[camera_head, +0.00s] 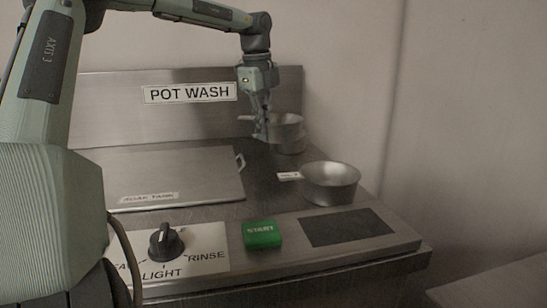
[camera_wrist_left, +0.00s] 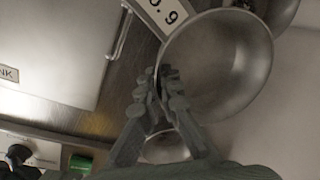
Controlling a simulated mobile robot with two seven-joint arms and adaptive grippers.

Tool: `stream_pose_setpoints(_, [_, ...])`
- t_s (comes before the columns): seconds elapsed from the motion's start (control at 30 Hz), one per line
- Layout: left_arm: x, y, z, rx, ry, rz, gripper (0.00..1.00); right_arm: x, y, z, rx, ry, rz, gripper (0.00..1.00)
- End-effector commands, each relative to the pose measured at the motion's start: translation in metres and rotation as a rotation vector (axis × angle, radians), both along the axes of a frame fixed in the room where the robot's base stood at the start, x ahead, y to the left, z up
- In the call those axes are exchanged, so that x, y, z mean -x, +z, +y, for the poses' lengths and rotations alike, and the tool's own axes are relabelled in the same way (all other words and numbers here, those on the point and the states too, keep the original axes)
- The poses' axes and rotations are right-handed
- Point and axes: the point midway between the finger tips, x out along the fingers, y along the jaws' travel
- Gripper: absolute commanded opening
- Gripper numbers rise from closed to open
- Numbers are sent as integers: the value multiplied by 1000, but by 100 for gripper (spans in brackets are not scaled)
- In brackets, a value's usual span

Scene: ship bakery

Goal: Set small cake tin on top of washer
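A round grey metal tin (camera_head: 287,124) stands at the back right of the pot wash counter. My left gripper (camera_head: 261,132) is at its left side. In the left wrist view the fingertips (camera_wrist_left: 161,82) are close together at the rim of this tin (camera_wrist_left: 225,65), one finger inside and one outside, and look shut on its wall. A clear gap under the tin cannot be made out. Another round tin (camera_head: 331,184) stands nearer, at the right front. The washer has a flat steel soak tank lid (camera_head: 170,172). My right gripper is not in view.
A small number label (camera_wrist_left: 162,12) lies by the back tin. Part of another metal vessel (camera_wrist_left: 275,10) shows beyond it. The front panel has a black knob (camera_head: 166,242), a green START button (camera_head: 262,234) and a dark plate (camera_head: 347,227). The tank lid is clear.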

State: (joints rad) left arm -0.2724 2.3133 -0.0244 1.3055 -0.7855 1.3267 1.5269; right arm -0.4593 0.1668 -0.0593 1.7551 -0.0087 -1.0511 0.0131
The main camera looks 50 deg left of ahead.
Motion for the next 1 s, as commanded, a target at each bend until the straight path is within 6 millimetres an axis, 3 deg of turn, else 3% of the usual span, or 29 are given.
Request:
stream_pose_setpoints(0.1, [-15, -14, -20, -2, -4, 3, 0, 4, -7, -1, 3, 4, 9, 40])
stream_pose_setpoints(0.3, [-28, -27, -37, -1, 0, 0, 0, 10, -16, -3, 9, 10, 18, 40])
stream_pose_setpoints(0.53, [-29, -48, -39, 1, 0, 2, 0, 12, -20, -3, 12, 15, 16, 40])
stream_pose_setpoints(0.7, [-29, -68, -39, 0, 0, 0, 0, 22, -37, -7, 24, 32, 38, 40])
stream_pose_setpoints(1.0, [-29, -70, -38, -1, 0, -1, 0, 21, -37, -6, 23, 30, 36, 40])
